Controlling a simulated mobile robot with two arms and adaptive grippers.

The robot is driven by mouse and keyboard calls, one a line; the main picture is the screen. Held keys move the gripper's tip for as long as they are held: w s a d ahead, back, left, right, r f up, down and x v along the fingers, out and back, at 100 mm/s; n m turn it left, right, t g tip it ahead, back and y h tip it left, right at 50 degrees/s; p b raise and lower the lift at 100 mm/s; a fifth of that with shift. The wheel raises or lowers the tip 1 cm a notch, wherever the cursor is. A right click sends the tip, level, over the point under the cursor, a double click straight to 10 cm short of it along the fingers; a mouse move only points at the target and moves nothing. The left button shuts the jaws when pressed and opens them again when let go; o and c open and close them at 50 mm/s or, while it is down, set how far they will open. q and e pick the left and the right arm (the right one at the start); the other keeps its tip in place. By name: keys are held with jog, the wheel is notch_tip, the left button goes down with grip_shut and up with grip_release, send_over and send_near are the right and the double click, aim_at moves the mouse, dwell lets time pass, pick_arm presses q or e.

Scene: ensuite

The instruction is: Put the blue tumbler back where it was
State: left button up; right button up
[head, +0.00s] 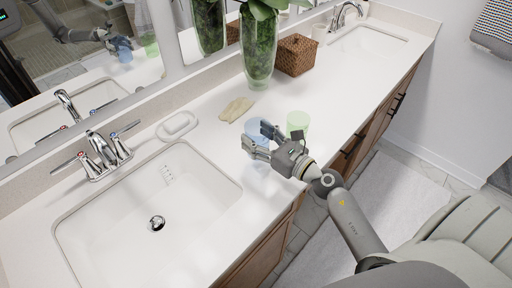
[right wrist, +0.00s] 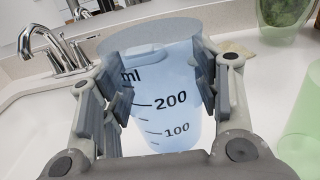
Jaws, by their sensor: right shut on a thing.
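The blue tumbler (head: 255,127) is translucent with dark measuring marks. It is at the counter to the right of the near sink. My right gripper (head: 259,144) is shut around it from the near right side. In the right wrist view the tumbler (right wrist: 165,95) stands between the two fingers (right wrist: 158,95), with the 100 and 200 marks facing the camera. The tumbler looks upright; I cannot tell whether its base touches the counter. My left gripper is not in view.
A green tumbler (head: 298,122) stands close to the right of my right gripper. A soap dish (head: 177,126), a yellowish cloth-like item (head: 237,109), a glass vase (head: 257,60) and a woven box (head: 297,55) stand farther back. The near sink (head: 150,215) opens to the left.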

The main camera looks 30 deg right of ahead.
jog(key=shift+w+f, duration=0.5)
jog(key=shift+f, duration=0.1)
jog(key=f, duration=0.1)
jog(key=f+b, duration=0.1)
jog(key=f, duration=0.1)
jog(key=shift+w+f+b, duration=0.2)
jog(key=shift+f+b, duration=0.05)
jog(key=shift+b, duration=0.05)
jog(key=shift+f, duration=0.15)
jog(key=o, duration=1.1)
